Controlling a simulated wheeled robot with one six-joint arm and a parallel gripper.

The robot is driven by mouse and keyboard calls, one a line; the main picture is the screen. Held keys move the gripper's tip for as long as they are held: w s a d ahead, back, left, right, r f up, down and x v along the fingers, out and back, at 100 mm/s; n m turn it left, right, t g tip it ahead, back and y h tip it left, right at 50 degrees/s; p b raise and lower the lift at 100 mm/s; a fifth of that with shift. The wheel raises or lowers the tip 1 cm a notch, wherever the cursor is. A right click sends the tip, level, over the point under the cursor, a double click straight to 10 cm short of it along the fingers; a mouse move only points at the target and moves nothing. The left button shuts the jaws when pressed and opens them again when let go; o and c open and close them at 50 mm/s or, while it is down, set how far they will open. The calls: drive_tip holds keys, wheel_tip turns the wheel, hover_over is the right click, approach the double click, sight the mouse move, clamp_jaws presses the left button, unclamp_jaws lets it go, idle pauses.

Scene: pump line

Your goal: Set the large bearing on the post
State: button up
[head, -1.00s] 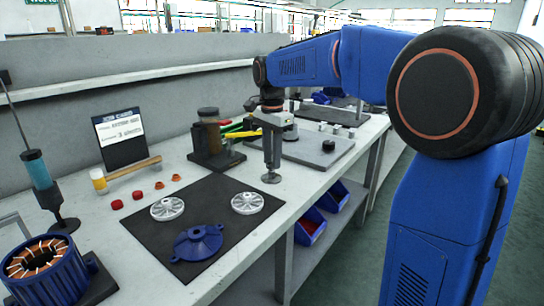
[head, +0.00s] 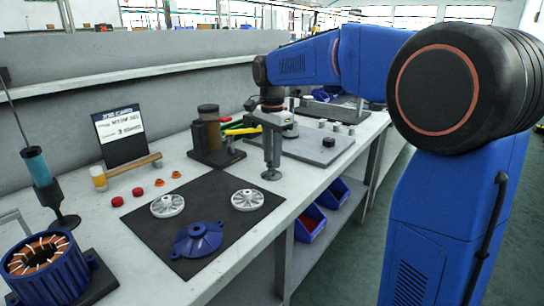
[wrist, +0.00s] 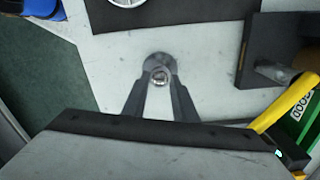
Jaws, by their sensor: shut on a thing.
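My gripper (wrist: 159,82) points down over the bench, with its two fingers close together. In the wrist view a small shiny ring, seemingly the large bearing (wrist: 160,76), sits between the fingertips. A round grey metal disc (wrist: 158,61) lies just below and beyond the fingertips. It looks like the foot of the post; the post's shaft cannot be made out. I cannot tell whether the bearing touches the post.
A dark mat (head: 215,220) holds two pale spoked wheels and a blue flanged cover (head: 198,239). A dark block stand (head: 217,153) with a brown cylinder and coloured-handled tools are close to the left of my gripper. A grey plate (head: 310,148) lies behind. The bench front edge is near.

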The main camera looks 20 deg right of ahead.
drive_tip(key=shift+f, duration=0.2)
drive_tip(key=o, duration=1.2)
drive_tip(key=shift+r, duration=0.1)
drive_tip(key=shift+r, duration=2.9)
